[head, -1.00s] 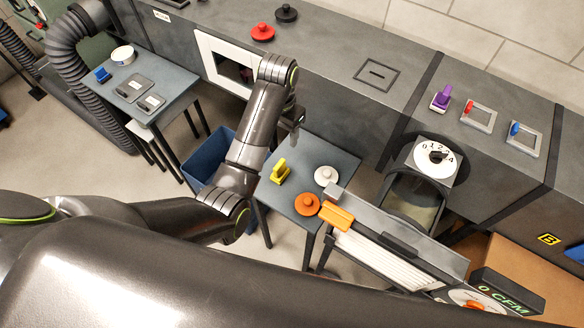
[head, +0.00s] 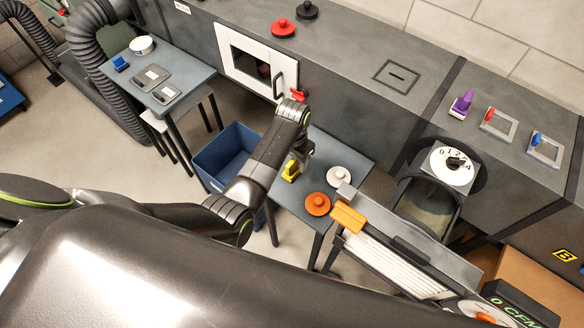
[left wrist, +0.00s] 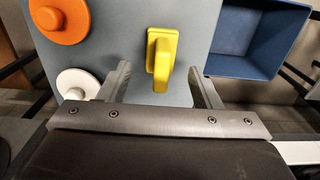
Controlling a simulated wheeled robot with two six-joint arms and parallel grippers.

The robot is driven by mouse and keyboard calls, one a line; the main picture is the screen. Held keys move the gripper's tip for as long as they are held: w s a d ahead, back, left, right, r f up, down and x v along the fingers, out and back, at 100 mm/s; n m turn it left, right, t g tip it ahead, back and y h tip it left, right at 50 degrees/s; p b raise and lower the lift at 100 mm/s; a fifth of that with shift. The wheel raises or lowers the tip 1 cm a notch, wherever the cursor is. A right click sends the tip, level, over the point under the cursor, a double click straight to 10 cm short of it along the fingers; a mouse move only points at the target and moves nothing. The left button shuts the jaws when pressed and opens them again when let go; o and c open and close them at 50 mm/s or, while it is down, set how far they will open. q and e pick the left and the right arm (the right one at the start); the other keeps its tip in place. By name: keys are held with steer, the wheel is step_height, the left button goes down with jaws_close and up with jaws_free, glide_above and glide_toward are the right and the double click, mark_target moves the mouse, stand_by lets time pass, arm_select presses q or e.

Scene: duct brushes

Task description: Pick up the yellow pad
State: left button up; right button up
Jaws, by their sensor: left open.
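The yellow pad (head: 291,171), a block with a raised handle, stands on the small grey-blue table (head: 349,158). In the left wrist view the yellow pad (left wrist: 161,58) lies between and ahead of the two open fingers of my left gripper (left wrist: 160,84), touching neither as far as I can see. In the head view my left gripper (head: 303,150) is beside and above the pad, partly covering it. The gripper is empty. My right gripper is not in view.
On the same table are an orange knobbed disc (head: 317,204) and a white knobbed disc (head: 340,176). A blue bin (head: 228,153) stands left of the table. The grey duct (head: 345,78) runs behind, and an orange-handled slotted unit (head: 348,217) stands at the right.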

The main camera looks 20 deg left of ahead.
mark_target(292, 162)
arm_select(q)
steer(key=shift+s+a+f, duration=0.1)
steer(key=shift+s+f, duration=0.05)
steer(key=shift+f, duration=1.7)
steer(key=shift+c, duration=0.2)
steer(key=c, duration=1.2)
steer(key=shift+r, duration=0.15)
